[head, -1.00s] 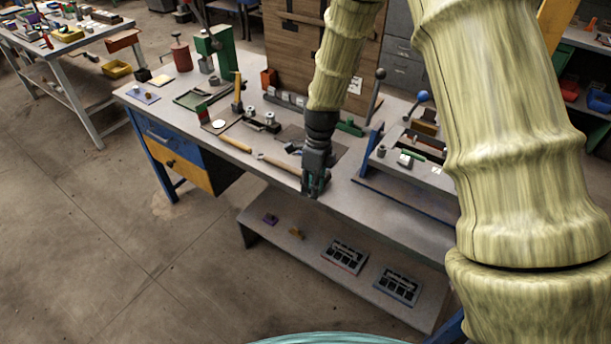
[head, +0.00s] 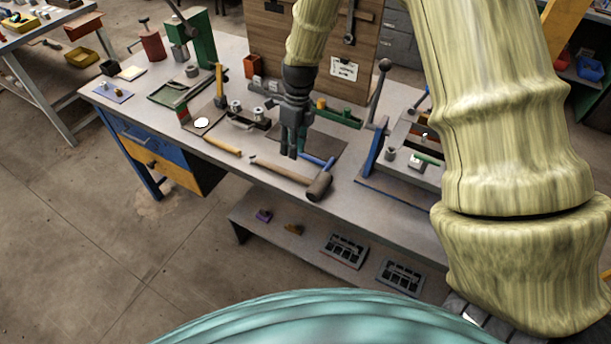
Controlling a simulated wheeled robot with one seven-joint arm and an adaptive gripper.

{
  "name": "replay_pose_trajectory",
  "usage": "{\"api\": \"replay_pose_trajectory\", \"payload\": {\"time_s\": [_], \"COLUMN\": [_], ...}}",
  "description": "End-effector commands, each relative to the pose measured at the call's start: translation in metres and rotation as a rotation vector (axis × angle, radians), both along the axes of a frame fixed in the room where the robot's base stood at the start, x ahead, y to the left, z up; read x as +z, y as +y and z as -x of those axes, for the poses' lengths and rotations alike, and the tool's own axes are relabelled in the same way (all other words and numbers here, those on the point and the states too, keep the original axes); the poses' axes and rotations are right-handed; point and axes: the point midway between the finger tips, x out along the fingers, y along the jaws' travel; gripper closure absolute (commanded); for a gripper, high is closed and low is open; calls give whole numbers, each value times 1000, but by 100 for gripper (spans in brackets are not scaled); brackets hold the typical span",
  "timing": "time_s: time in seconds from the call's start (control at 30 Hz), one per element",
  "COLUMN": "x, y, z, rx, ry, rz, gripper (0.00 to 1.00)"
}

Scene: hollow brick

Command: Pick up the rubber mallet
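The rubber mallet (head: 319,186) lies on the workbench near its front edge. Its dark brown cylindrical head is at the right end and its light wooden handle (head: 280,171) runs to the upper left. My gripper (head: 290,154) points down above the bench, just behind the mallet, over the area between handle and head. It appears apart from the mallet. The fingers look close together in this view, and I cannot tell how far they are open. I see nothing held between them.
A wooden-handled tool (head: 222,145) lies left of the mallet. A blue-handled tool (head: 318,161) lies just behind the mallet head. A blue-framed fixture (head: 375,150) stands to the right. A yellow-handled upright tool (head: 219,84) stands further back. The lower shelf (head: 262,215) holds several parts.

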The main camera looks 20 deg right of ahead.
Motion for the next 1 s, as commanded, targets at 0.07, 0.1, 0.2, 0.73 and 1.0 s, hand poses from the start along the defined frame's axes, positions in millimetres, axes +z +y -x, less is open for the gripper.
{"api": "replay_pose_trajectory", "payload": {"time_s": [0.07,0.1,0.2,0.73,1.0], "x": [-9,-14,-23,-52,-76], "y": [6,8,10,14,17], "z": [1,1,1,7,10], "rx": [6,8,10,6,5], "ry": [2,2,1,1,-1], "rz": [-1,-1,-1,-2,-1], "gripper": [75,75,75,75,75]}}
